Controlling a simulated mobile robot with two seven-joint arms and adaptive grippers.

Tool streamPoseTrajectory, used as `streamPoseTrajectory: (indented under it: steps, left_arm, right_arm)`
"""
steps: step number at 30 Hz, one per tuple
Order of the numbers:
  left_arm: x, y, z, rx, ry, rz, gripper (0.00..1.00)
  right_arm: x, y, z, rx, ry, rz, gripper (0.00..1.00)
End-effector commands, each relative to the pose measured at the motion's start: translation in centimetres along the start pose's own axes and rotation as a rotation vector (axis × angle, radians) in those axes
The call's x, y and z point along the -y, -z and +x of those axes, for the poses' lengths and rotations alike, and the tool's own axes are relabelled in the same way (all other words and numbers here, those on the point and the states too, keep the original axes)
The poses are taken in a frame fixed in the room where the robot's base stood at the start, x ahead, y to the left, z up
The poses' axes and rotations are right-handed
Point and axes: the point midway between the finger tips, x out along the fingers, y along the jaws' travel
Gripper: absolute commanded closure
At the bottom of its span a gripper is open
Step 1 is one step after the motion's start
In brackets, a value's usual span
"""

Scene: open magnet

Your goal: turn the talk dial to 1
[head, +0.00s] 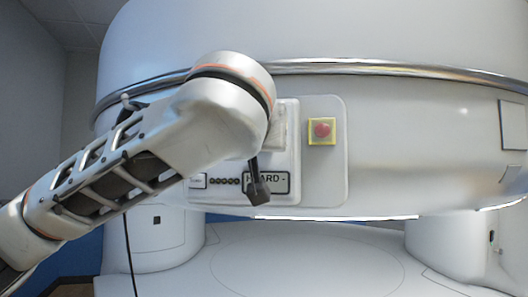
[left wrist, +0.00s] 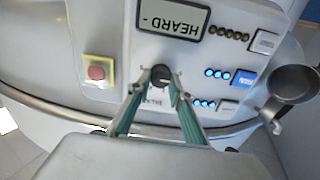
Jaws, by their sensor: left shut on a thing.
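The talk dial (left wrist: 160,73) is a small dark round knob on the magnet's control panel, near the middle of the left wrist view. The lettering beside it is upside down and partly covered. My left gripper (left wrist: 159,80) has its two green-sided fingers closed around the dial, one on each side. The display (left wrist: 174,20) reads "HEARD -", upside down in the left wrist view. It also shows partly covered in the head view (head: 278,183). There my left arm hides the dial and the fingers. My right gripper is in neither view.
A red button on a yellow plate (head: 321,131) sits on the panel right of my arm. In the left wrist view, lit blue indicators (left wrist: 216,73) and push-buttons (left wrist: 243,78) lie right of the dial. A metal rail (head: 400,70) curves along the white magnet body.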

Motion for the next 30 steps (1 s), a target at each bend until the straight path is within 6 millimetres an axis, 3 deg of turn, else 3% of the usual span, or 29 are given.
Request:
streamPoseTrajectory:
  steps: [2, 15, 30]
  left_arm:
    - [-0.1, -0.3, 0.1, 0.005, -0.002, 0.059, 1.0]
    - [-0.2, 0.0, 0.0, 0.003, -0.001, 0.378, 1.0]
    - [-0.2, -0.1, 0.0, 0.001, -0.001, 0.492, 1.0]
  right_arm:
    - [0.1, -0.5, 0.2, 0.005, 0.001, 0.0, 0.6]
    - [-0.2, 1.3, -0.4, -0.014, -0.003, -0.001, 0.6]
    - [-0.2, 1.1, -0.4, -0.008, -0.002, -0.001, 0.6]
